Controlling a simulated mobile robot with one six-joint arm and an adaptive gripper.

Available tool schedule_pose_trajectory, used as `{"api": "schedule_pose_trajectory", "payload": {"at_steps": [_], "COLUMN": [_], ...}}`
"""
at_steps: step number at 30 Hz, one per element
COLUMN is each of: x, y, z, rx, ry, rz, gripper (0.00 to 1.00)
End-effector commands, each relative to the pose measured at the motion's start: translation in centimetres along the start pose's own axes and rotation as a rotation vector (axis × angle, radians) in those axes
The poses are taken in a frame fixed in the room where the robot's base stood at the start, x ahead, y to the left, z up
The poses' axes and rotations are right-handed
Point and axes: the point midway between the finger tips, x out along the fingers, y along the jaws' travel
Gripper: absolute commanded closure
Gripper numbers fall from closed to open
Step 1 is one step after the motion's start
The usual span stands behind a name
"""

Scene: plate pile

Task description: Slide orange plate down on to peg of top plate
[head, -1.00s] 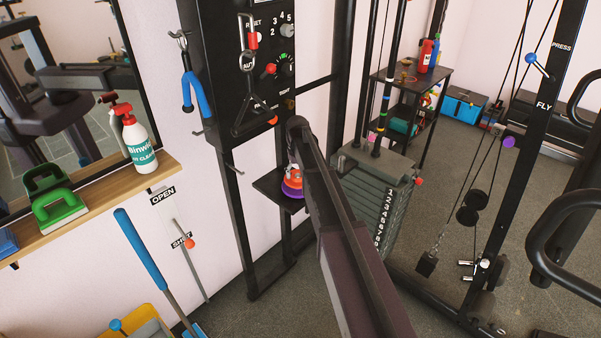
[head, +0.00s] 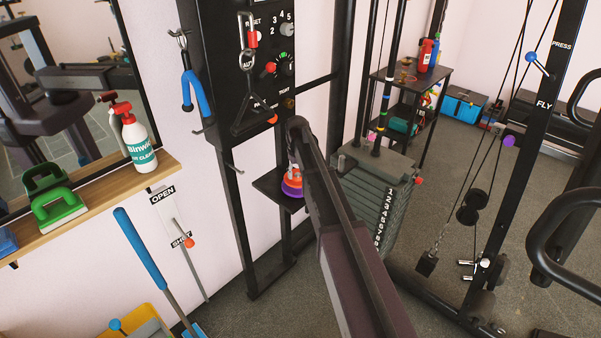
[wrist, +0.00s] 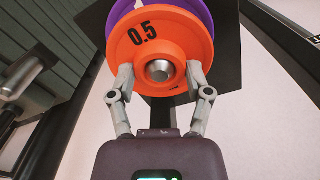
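The orange plate (wrist: 185,32), marked 0.5, fills the upper middle of the wrist view. A metal peg end (wrist: 160,70) shows in its centre. The purple plate (wrist: 118,10) lies just beyond it. In the head view, the orange plate (head: 293,182) sits directly above the purple plate (head: 292,192), with little or no gap, on the small black shelf. My gripper (wrist: 160,70) has one finger on each side of the orange plate's raised middle and appears shut on it. My arm hides part of the plates in the head view.
The small black shelf (head: 268,184) is fixed to the black upright frame. The weight stack (head: 385,200) stands close to the right of my arm. A carabiner and triangular handle (head: 252,110) hang above the shelf. A wooden wall shelf (head: 100,208) is at the left.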

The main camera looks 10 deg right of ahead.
Motion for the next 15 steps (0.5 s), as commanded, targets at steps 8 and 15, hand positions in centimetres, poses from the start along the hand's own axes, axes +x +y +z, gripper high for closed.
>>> {"api": "schedule_pose_trajectory", "payload": {"at_steps": [8,15], "x": [0.02,-0.17], "y": [-0.01,-0.02], "z": [0.02,0.03], "rx": [0.0,0.0], "ry": [-0.001,-0.001], "rz": [0.0,0.0], "gripper": [0.97,0.97]}}
